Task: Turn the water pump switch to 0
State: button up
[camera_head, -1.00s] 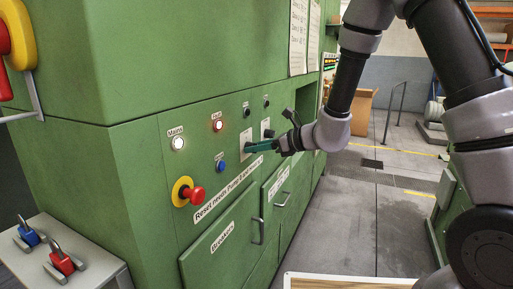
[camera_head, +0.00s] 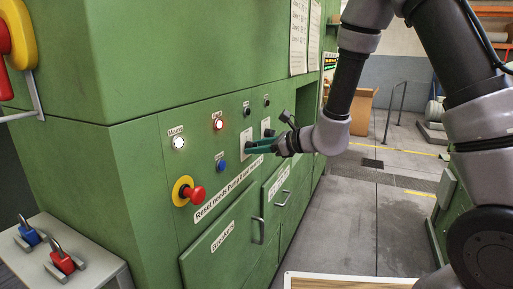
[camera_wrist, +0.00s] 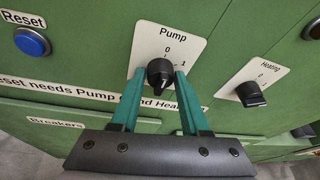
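The black pump switch (camera_wrist: 160,73) sits on a white plate marked Pump (camera_wrist: 172,33), with 0 above the knob and 1 to its upper right. A pale mark shows on the knob's near end; I cannot tell surely which number it points to. My gripper (camera_wrist: 158,76) is open, with one green finger on each side of the knob. A narrow gap seems to show beside the fingers, but contact is unclear. In the head view my gripper (camera_head: 252,146) reaches the panel from the right, and its fingers partly cover the pump plate (camera_head: 246,135).
The heating switch (camera_wrist: 250,94) is close to the right of the pump switch. A blue reset button (camera_wrist: 32,41) is to the left. A red emergency button (camera_head: 195,193) and a lit red lamp (camera_head: 218,124) are also on the panel. Open floor (camera_head: 340,220) lies right of the cabinet.

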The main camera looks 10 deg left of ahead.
jog(key=shift+o, duration=1.2)
jog(key=v, duration=1.1)
jog(key=shift+a+f, duration=0.1)
jog(key=s+d+r+n+g+h, duration=0.1)
jog(key=s+d+r+n+g, duration=0.35)
jog(key=s+r+n, duration=0.5)
jog(key=s+d+r+n+t+h, duration=0.2)
jog(key=d+h, duration=0.3)
jog(key=d, duration=0.5)
jog(key=s+d+r+n+t+h, duration=0.2)
jog(key=d+r+n+t+h, duration=0.1)
jog(key=d, duration=0.7)
jog(key=shift+s+d+r+n+t+h, duration=0.3)
jog(key=shift+s+r+n+t+h, duration=0.1)
jog(key=shift+r+n+h, duration=0.55)
